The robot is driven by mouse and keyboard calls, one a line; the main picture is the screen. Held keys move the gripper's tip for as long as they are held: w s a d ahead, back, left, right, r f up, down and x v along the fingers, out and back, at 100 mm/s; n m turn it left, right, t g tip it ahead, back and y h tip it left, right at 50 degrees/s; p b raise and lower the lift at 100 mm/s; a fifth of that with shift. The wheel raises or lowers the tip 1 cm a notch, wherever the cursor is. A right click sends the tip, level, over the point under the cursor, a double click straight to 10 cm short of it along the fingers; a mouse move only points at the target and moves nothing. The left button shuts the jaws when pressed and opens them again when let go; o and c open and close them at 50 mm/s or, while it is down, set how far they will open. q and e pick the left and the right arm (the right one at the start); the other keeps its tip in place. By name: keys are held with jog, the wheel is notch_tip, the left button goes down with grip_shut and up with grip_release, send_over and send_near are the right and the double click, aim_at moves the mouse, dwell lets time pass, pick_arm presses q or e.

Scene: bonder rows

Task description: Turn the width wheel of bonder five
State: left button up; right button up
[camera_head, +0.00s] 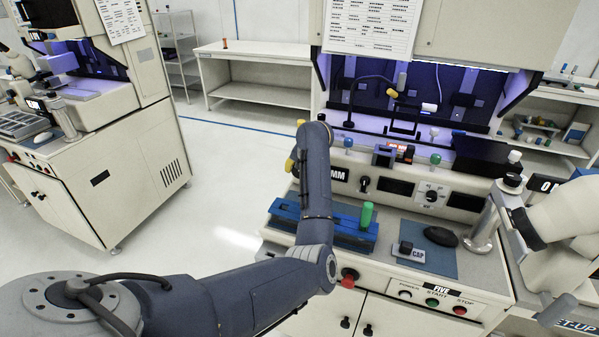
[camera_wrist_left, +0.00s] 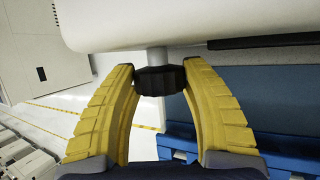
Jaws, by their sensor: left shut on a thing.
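Bonder five is the cream machine in front of me, with a FIVE label (camera_head: 435,288) on its front edge. In the left wrist view, a black ribbed wheel (camera_wrist_left: 161,80) sits on a short grey shaft under a cream housing (camera_wrist_left: 150,22). My left gripper (camera_wrist_left: 158,76) has its yellow fingers on either side of the wheel, closed on it. In the head view my left gripper (camera_head: 293,160) shows only as yellow bits at the machine's left side, mostly hidden behind my arm, and the wheel is hidden there. My right gripper is in neither view.
A blue rail (camera_head: 345,236) with a green cylinder (camera_head: 367,215) lies on the bench beside my left arm. A blue mat (camera_head: 440,262) holds a black mouse (camera_head: 441,236) and a CAP box. A red knob (camera_head: 348,277) is close to my elbow. Open floor lies left.

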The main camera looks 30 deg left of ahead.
pick_arm(q)
jog(key=shift+c, duration=1.2)
jog(key=n+h, duration=0.1)
jog(key=h, duration=0.3)
jog(key=shift+a+t+h, duration=0.15)
jog(key=shift+t+h, duration=0.15)
jog(key=shift+t, duration=0.1)
jog(key=n+t+h, duration=0.1)
jog(key=h, duration=0.4)
jog(key=shift+s+a, duration=0.1)
jog(key=n+t+h, duration=0.1)
jog(key=h, duration=0.3)
jog(key=shift+f, duration=0.1)
jog(key=n+t+h, duration=0.1)
jog(key=t+h, duration=0.1)
jog(key=h, duration=0.2)
jog(key=shift+f, duration=0.1)
jog(key=shift+n, duration=0.3)
jog(key=o, duration=1.2)
jog(key=shift+f+v, duration=0.15)
jog(key=shift+v, duration=2.8)
jog(key=shift+f+v, duration=0.1)
jog(key=shift+v, duration=2.9)
